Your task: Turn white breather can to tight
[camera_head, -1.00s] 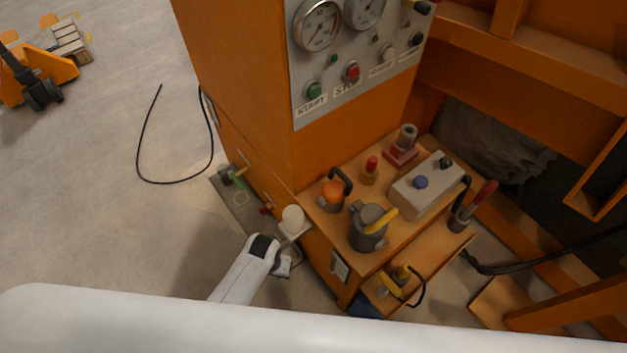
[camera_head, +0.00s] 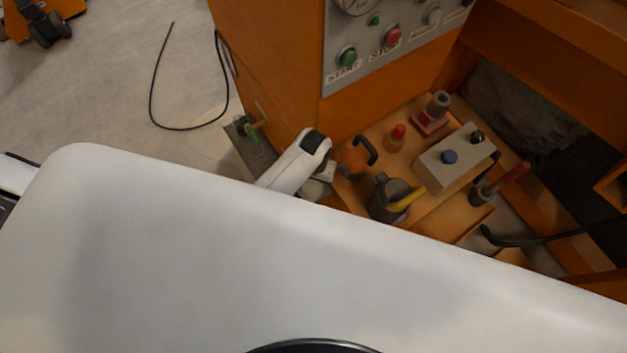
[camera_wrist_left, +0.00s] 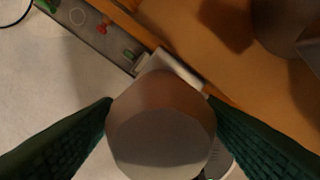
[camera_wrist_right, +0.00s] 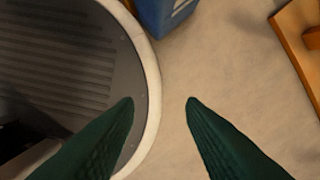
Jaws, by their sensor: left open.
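The white breather can (camera_wrist_left: 160,135) shows in the left wrist view as a pale, faceted, rounded top, on a light bracket (camera_wrist_left: 172,66) at the side of the orange cabinet. My left gripper (camera_wrist_left: 161,103) is open, with one dark green finger on each side of the can. I cannot tell whether the fingers touch it. In the head view my left gripper (camera_head: 326,172) is at the cabinet's left edge and mostly covers the can. My right gripper (camera_wrist_right: 160,102) is open and empty over the floor in the right wrist view. The can's lower part is hidden.
The orange ledge carries an orange cap with a black handle (camera_head: 354,162), a dark pot with a yellow lever (camera_head: 390,197), a red-topped knob (camera_head: 397,135) and a grey box with a blue button (camera_head: 435,172). A blue object (camera_wrist_right: 165,18) stands near my right gripper.

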